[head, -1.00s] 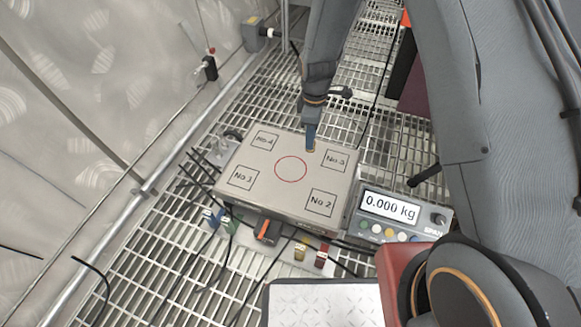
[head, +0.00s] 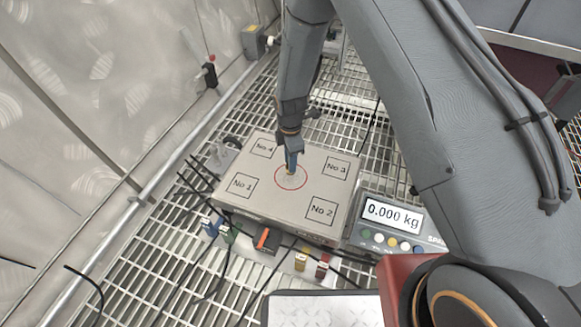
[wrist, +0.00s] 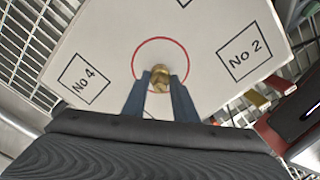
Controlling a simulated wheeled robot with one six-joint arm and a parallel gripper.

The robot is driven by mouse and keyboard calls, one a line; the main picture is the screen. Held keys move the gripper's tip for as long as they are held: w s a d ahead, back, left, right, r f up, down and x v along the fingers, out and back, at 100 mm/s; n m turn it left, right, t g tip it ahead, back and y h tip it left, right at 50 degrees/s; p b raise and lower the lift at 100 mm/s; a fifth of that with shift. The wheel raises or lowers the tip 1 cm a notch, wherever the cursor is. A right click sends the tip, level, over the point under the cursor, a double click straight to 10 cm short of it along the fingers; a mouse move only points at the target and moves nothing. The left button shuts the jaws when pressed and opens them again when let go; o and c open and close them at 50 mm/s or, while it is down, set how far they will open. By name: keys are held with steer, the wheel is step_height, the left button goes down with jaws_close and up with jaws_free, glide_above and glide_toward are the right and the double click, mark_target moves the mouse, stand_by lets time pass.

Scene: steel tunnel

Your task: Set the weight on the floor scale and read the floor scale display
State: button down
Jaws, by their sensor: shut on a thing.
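The floor scale (head: 310,163) has a pale square platform with a red circle in its middle and boxes marked No 1 to No 4. Its display (head: 392,215) is lit and reads 0.000 kg. My gripper (head: 291,168) points down over the red circle. In the wrist view my gripper (wrist: 160,82) is shut on a small brass weight (wrist: 160,77), which appears inside the red circle. Whether the weight touches the platform cannot be told. In the head view the fingers mostly hide the weight.
The scale stands on a steel grating floor (head: 175,250) with loose black cables around it. Coloured connectors (head: 302,262) sit along its front edge. A metal rail and wall (head: 90,110) run along the left. My arm covers much of the right side.

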steer(key=shift+f+b, duration=0.35)
steer(key=shift+f, duration=0.85)
steer(key=shift+f, duration=0.1)
steer(key=c, duration=1.4)
jaws_free()
steer(key=shift+c, duration=0.2)
